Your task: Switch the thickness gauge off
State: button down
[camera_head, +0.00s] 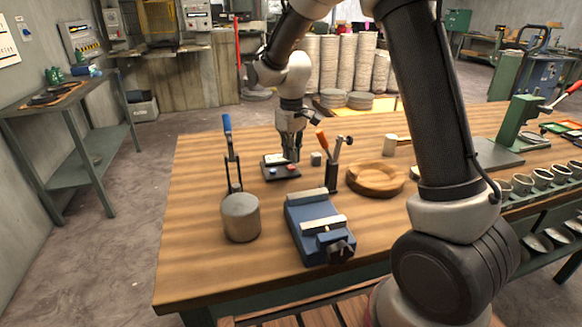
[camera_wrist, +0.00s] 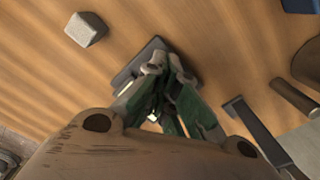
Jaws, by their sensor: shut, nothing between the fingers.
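The thickness gauge (camera_head: 279,170) is a small dark box on the wooden table, with a pale display at its back left, a blue spot and a red spot on top. My gripper (camera_head: 291,156) points down right over its right side, fingers together and empty. In the wrist view the shut fingertips (camera_wrist: 166,62) cover most of the gauge (camera_wrist: 150,50), and only its dark edges and a bit of pale face show. I cannot tell whether the fingertips touch it, and its switch is hard to make out.
A small grey cube (camera_head: 316,159) stands close right of the gauge and shows in the wrist view (camera_wrist: 86,29).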

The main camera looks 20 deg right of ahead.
aim_at(291, 167)
jog(key=shift+f, duration=1.45)
dwell(0.6)
jog(key=shift+r, duration=3.55)
